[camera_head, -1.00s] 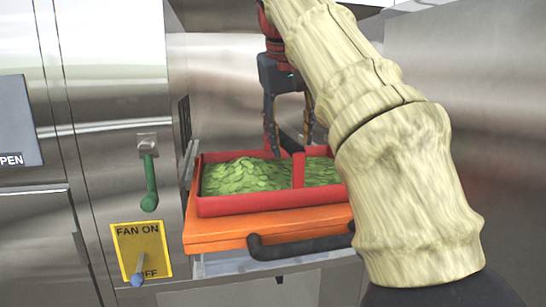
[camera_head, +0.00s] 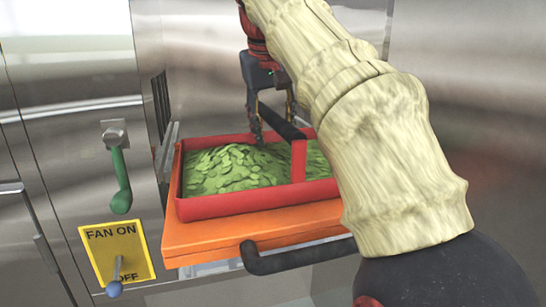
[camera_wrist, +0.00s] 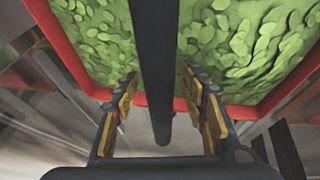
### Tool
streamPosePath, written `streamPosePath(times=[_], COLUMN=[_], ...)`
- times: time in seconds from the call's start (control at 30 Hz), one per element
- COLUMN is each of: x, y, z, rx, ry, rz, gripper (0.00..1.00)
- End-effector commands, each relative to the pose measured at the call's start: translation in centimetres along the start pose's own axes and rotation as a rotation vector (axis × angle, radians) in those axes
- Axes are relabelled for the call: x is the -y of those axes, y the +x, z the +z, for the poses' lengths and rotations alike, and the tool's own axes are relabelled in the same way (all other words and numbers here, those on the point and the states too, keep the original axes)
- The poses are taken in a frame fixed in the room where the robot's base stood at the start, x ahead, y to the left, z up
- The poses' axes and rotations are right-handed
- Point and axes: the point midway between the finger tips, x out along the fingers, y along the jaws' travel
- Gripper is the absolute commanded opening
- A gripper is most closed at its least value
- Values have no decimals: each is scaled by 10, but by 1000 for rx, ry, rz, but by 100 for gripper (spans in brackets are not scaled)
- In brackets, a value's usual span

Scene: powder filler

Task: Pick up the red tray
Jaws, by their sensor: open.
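The red tray (camera_head: 235,204) holds green leaf-like pieces and has a red upright divider with a black bar handle (camera_head: 283,122) along its top. In the wrist view the tray's red wall (camera_wrist: 52,32) and the black handle (camera_wrist: 156,70) are close. My gripper (camera_head: 273,124) is over the back of the tray, pointing down. In the wrist view my gripper's fingers (camera_wrist: 163,103) are apart, one on each side of the handle, with gaps showing between them and it. The tray rests on an orange base. My arm covers the tray's right end.
The orange base (camera_head: 215,237) has a dark front handle (camera_head: 295,256). To the left, a steel panel carries a green lever (camera_head: 121,182) and a yellow fan switch plate (camera_head: 117,254). Steel walls stand behind and to the right.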

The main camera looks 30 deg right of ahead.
Motion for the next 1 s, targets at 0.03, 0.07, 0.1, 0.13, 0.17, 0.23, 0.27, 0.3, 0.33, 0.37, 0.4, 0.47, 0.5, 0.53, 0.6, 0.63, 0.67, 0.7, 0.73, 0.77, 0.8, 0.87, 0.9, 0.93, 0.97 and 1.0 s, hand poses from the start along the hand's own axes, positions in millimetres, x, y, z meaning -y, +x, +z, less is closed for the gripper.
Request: streamPosePath(times=[0.03,0.07,0.1,0.13,0.17,0.23,0.27,0.3,0.33,0.37,0.4,0.47,0.5,0.53,0.6,0.63,0.67,0.7,0.73,0.77,0.8,0.87,0.9,0.93,0.97,1.0], x=[0,0,0,0,0,0,0,0,0,0,0,0,0,0,0,0,0,0,0,0,0,0,0,0,0,0], y=[6,10,15,18,20,23,24,24,24,24,24,24,24,24,24,24,24,24,24,24,24,24,24,24,24,24], z=[1,0,0,0,0,0,0,0,0,0,0,0,0,0,0,0,0,0,0,0,0,0,0,0,0,0], rx=[2,2,2,1,1,0,-1,-2,-2,-2,-2,-1,-1,-1,-1,-1,-1,-1,-1,-1,-1,-1,-1,-1,-1,-1], ry=[0,0,0,0,0,0,0,0,0,0,0,0,0,0,0,0,0,0,0,0,0,0,0,0,0,0], rz=[0,0,0,0,0,-1,-1,-1,-1,-1,-1,-1,-1,-1,-1,-1,-1,-1,-1,-1,-1,-1,-1,-1,-1,-1], gripper=[43,43,43,43,43,43,43,43,43,43,43,43,41,39,35,34,32,30,28,26,24,21,18,17,15,13])
